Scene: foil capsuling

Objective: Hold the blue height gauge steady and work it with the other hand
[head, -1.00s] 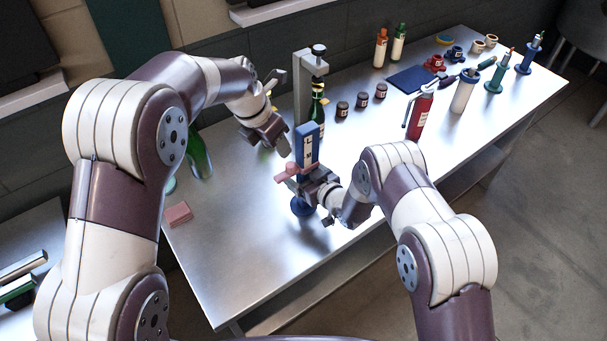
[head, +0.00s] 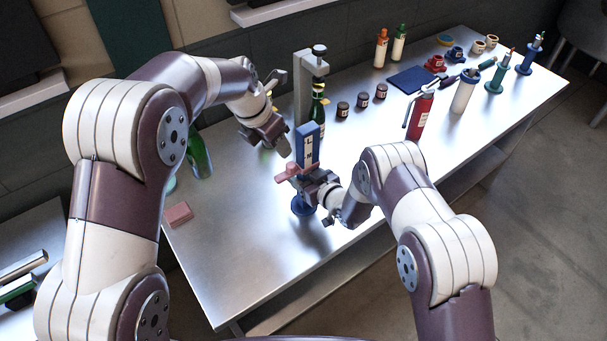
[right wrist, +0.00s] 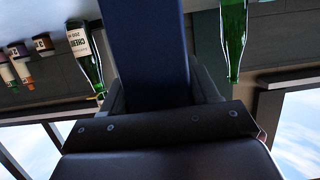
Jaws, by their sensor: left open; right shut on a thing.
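The blue height gauge (head: 308,148) stands on the metal bench on its round blue base (head: 303,206), with white markings on its upper face and a pink slider (head: 290,172) at its lower part. My right gripper (head: 317,188) is shut on the gauge's post below the marked block. In the right wrist view the blue post (right wrist: 148,50) runs between the fingers. My left gripper (head: 266,133) is open and empty, up and to the left of the gauge and apart from it. The gripped part of the post is partly hidden by my right gripper.
A grey stand (head: 303,85) with a green bottle (head: 317,108) is behind the gauge. Another green bottle (head: 199,158) is beside my left arm. Several small jars (head: 362,100) and a red extinguisher-like bottle (head: 420,115) stand to the right. A pink block (head: 179,213) lies at the left edge. The front bench is clear.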

